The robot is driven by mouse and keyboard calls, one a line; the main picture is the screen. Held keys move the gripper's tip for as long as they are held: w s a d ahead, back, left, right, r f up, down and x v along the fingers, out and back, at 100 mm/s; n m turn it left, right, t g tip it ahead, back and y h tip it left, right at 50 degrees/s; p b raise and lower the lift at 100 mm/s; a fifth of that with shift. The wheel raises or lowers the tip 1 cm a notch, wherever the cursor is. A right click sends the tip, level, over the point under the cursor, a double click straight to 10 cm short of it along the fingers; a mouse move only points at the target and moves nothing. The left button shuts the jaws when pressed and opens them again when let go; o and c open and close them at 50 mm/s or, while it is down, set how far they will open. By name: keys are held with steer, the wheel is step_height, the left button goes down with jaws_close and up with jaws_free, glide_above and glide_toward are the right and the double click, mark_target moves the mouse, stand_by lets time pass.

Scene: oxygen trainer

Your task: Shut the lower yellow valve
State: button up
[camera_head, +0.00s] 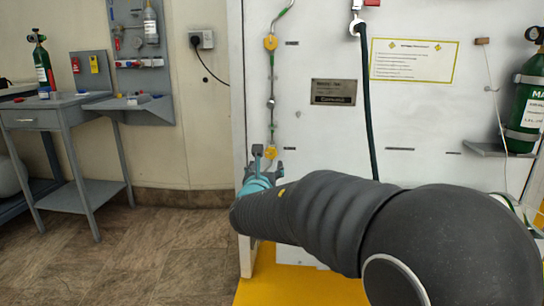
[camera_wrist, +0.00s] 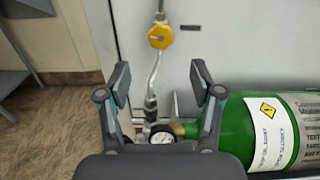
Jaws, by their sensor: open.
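The lower yellow valve (camera_head: 270,153) sits on the thin pipe low on the white panel, just beyond my gripper (camera_head: 267,161). In the wrist view the yellow valve (camera_wrist: 160,37) is a faceted knob at upper centre, with the pipe running down from it. My gripper (camera_wrist: 161,78) is open, one finger on each side of the pipe's line in the picture. Nothing is held between the fingers. The valve appears above and beyond the fingertips, apart from them. Part of the pipe's lower end is hidden by my gripper.
An upper yellow valve (camera_head: 270,42) is higher on the same pipe. A green cylinder (camera_wrist: 238,130) with a gauge (camera_wrist: 161,138) lies close to my right finger. A dark hose (camera_head: 366,100) hangs down the panel. A grey table (camera_head: 60,115) stands at left, with open floor before it.

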mark_target(271, 154)
steer(key=w, duration=0.9)
steer(key=shift+w+d, duration=0.2)
steer(key=shift+w, duration=0.05)
steer(key=c, duration=1.1)
